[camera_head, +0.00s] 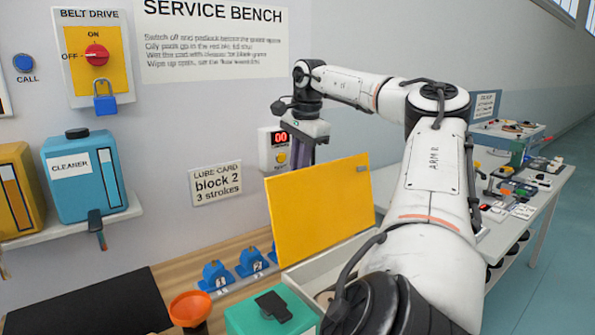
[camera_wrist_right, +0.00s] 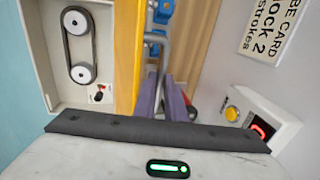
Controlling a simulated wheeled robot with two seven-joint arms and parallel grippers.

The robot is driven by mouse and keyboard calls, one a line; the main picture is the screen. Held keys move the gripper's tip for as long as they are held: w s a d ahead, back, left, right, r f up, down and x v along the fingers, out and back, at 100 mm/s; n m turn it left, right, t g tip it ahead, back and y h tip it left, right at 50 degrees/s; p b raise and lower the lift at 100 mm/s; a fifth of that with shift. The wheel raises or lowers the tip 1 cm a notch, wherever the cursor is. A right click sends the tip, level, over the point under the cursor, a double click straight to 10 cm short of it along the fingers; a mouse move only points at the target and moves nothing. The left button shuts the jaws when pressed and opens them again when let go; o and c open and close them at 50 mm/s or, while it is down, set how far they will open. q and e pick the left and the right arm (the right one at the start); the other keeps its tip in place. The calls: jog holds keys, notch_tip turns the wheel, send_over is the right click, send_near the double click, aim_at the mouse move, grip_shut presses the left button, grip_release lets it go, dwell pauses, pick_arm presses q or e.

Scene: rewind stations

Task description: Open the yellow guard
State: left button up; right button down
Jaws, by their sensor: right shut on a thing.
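The yellow guard (camera_head: 320,205) stands raised on the edge of a pale box (camera_head: 312,275), its flat face toward the head camera. In the right wrist view the guard (camera_wrist_right: 127,55) is seen nearly edge-on, with the open box (camera_wrist_right: 60,20) and its two belt pulleys to the left. My right gripper (camera_head: 303,153) reaches down behind the guard, where its fingertips are hidden from the head camera. In the right wrist view its purple fingers (camera_wrist_right: 164,82) are closed around a grey metal handle (camera_wrist_right: 162,50) beside the guard. My left gripper is not in view.
Blue numbered blocks (camera_head: 232,270) sit on the bench left of the guard. A green box (camera_head: 268,318) and an orange funnel (camera_head: 190,307) stand in front. A counter box (camera_head: 273,150) is on the wall behind the gripper. A cleaner bottle (camera_head: 85,178) stands on the left shelf.

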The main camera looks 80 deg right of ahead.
jog(key=shift+w+d+f, duration=0.15)
jog(key=shift+d, duration=0.05)
jog(key=c, duration=2.1)
grip_release()
jog(key=shift+o, duration=1.4)
jog(key=shift+w+d+f, duration=0.35)
jog(key=shift+s+a+r, duration=0.15)
jog(key=shift+a+r, duration=0.05)
jog(key=shift+r, duration=0.1)
notch_tip(320, 180, up, 10)
jog(key=s+a+p, duration=0.1)
jog(key=shift+s, duration=0.2)
jog(key=shift+a, duration=0.1)
